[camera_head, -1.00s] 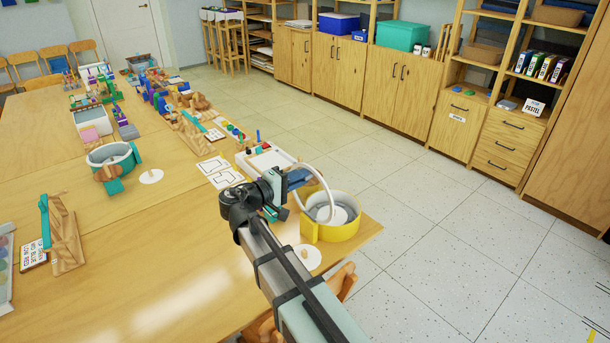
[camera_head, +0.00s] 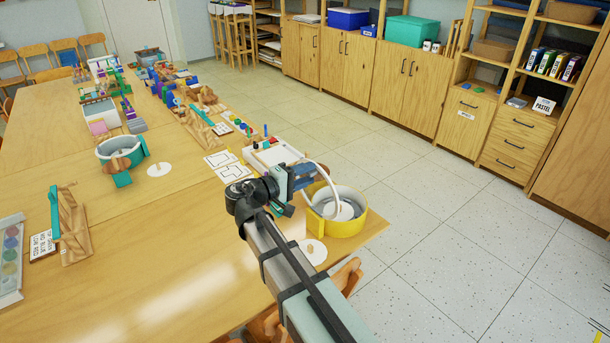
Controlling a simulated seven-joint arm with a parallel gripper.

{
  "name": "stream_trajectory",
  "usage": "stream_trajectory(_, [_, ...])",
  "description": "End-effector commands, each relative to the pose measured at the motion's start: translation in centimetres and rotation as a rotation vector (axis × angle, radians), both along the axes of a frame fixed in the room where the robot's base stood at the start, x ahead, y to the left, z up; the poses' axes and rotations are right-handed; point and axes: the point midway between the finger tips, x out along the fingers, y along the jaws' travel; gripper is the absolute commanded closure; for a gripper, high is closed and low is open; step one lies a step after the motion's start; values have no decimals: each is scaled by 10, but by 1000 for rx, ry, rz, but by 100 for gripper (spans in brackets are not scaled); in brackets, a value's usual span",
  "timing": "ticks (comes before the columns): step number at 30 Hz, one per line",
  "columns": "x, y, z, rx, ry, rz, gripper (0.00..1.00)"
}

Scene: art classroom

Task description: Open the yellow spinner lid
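The yellow spinner (camera_head: 350,224) is a round tub near the right edge of the wooden table. Its inside shows grey, with a white disc in it. A white-rimmed lid (camera_head: 337,184) stands tilted up over the tub's left side, apart from much of the tub's rim. My gripper (camera_head: 304,184) is at the lid's left side and overlaps it in the picture. Whether it touches the lid I cannot tell. The fingertips are small and partly hidden, so their opening cannot be made out. My arm hides part of the table in front.
A white tray (camera_head: 270,155) stands behind my gripper. A teal spinner (camera_head: 121,151) is farther left. The floor right of the table (camera_head: 450,260) is clear.

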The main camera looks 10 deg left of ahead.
Motion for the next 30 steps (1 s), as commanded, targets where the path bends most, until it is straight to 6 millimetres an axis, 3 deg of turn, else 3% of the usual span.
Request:
stream_trajectory(8, [-12,14,2,-1,-1,3,62])
stream_trajectory(21, [-68,69,8,0,0,2,62])
stream_trajectory(30, [-92,93,11,0,0,0,62])
